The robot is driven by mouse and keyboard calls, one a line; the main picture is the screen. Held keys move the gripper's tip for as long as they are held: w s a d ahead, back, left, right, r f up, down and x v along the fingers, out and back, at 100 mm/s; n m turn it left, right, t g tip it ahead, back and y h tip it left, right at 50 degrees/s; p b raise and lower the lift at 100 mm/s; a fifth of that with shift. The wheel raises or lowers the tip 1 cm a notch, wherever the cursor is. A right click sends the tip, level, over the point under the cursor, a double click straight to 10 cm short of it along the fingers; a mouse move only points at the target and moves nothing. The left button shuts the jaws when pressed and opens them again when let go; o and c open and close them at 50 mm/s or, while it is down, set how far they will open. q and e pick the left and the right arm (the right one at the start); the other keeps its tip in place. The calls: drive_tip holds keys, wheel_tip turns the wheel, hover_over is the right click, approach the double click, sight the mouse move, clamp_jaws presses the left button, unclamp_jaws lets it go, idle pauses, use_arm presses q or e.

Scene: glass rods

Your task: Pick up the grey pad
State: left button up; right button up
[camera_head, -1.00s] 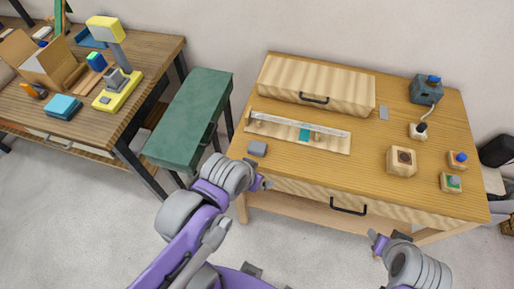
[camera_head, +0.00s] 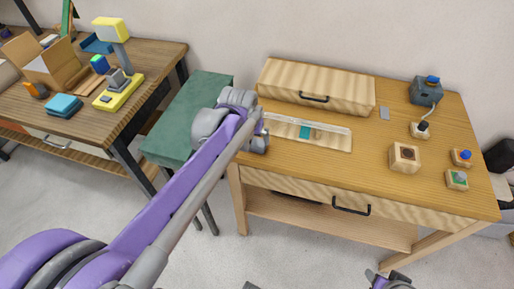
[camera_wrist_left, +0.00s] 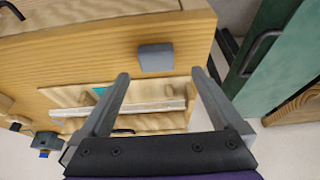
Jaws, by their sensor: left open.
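A grey block-like pad (camera_wrist_left: 155,57) lies on the wooden table near its edge in the left wrist view. In the head view my left arm hides it. My left gripper (camera_wrist_left: 160,73) is open and empty, its two fingertips apart on either side of the pad's near side; the pad shows just beyond them. In the head view my left gripper (camera_head: 264,130) is over the table's left end. My right gripper (camera_head: 386,280) is at the bottom edge, partly cut off, and its jaw opening is unclear.
A pale wooden board with a metal strip and teal piece (camera_head: 306,132) lies beside the left gripper. A wooden drawer box (camera_head: 318,85) stands behind it. A thin grey plate (camera_head: 384,113) lies right of the box. A green cabinet (camera_head: 190,110) stands left of the table (camera_head: 365,168).

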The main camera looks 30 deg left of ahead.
sight(257, 143)
use_arm(q)
drive_tip(key=x, duration=0.7)
drive_tip(key=shift+w+d, duration=0.25)
drive_tip(key=shift+w, duration=0.1)
drive_tip(key=c, duration=1.4)
wheel_tip(257, 143, up, 10)
drive_tip(key=o, duration=0.9)
drive_tip(key=shift+r, duration=0.1)
drive_tip(key=c, duration=0.6)
drive_tip(key=shift+s, duration=0.15)
drive_tip(key=shift+c, duration=0.2)
